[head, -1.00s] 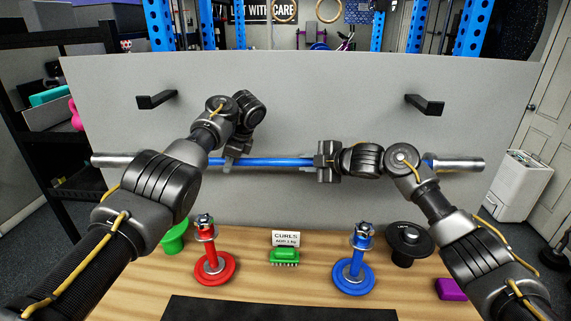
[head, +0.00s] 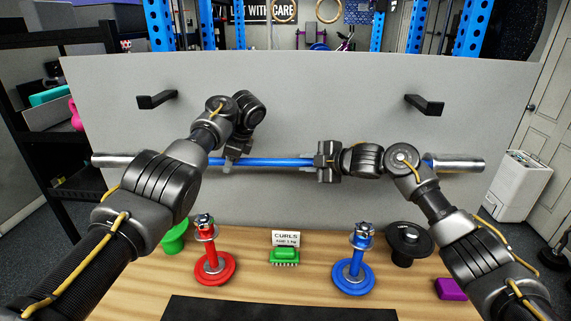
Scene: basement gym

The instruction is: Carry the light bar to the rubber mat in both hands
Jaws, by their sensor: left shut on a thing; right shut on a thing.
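The light bar (head: 280,161) is a blue bar with silver sleeves at both ends. It is held level in the air in front of the grey panel, below the two black hooks. My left gripper (head: 232,162) is shut on the blue part left of its middle. My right gripper (head: 327,162) is shut on the blue part right of its middle. My arms hide stretches of the bar near its ends. The black rubber mat (head: 280,308) lies at the front edge of the wooden table, partly cut off by the frame.
Between bar and mat, the table (head: 130,290) holds a red plate stand (head: 214,267), a green brush (head: 284,257) before a "CURLS" card (head: 286,238), and a blue plate stand (head: 354,277). Black hooks (head: 156,100) (head: 425,105) jut from the panel (head: 290,100). A purple block (head: 451,289) lies right.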

